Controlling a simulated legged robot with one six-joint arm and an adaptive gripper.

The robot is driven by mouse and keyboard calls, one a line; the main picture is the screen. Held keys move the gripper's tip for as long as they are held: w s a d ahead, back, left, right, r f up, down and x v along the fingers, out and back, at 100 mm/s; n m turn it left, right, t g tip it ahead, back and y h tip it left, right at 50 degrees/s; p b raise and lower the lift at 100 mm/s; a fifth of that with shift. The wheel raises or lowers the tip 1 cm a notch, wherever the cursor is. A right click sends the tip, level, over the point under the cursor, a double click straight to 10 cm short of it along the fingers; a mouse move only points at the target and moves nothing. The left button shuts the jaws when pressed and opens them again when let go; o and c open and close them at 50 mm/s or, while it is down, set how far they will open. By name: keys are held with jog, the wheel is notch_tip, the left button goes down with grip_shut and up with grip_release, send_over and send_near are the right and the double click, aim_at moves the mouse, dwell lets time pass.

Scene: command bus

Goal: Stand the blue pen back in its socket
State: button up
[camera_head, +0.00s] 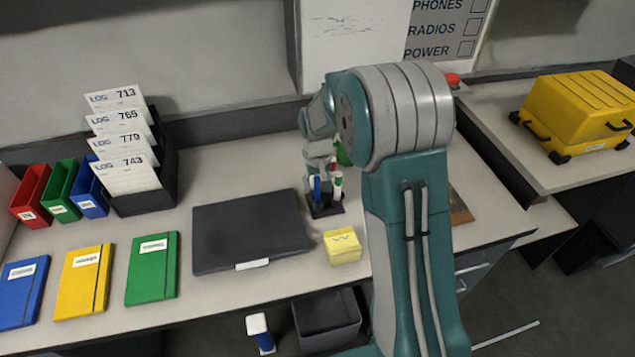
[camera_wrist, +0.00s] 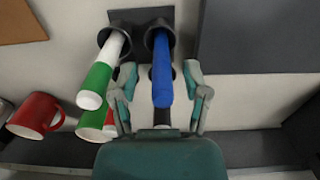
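The blue pen (camera_wrist: 162,75) points into the right-hand round socket of the dark pen holder (camera_wrist: 140,16) in the wrist view. Its far end is inside the socket rim; its near end is dark. My gripper (camera_wrist: 161,82) has one finger on each side of the pen, with visible gaps between fingers and pen. In the head view the blue pen (camera_head: 317,187) looks upright in the holder (camera_head: 327,209), with my gripper (camera_head: 320,163) just above it. How deep the pen sits cannot be told.
A white-and-green marker (camera_wrist: 105,68) stands in the neighbouring socket, close to my left finger; another green marker is partly hidden below. A red mug (camera_wrist: 33,116) is nearby. A dark closed folder (camera_head: 250,230) and yellow note block (camera_head: 342,246) lie beside the holder.

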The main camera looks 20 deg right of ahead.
notch_tip(320, 180, up, 12)
jog(key=shift+a+f, duration=0.1)
dwell(0.5)
dwell(0.6)
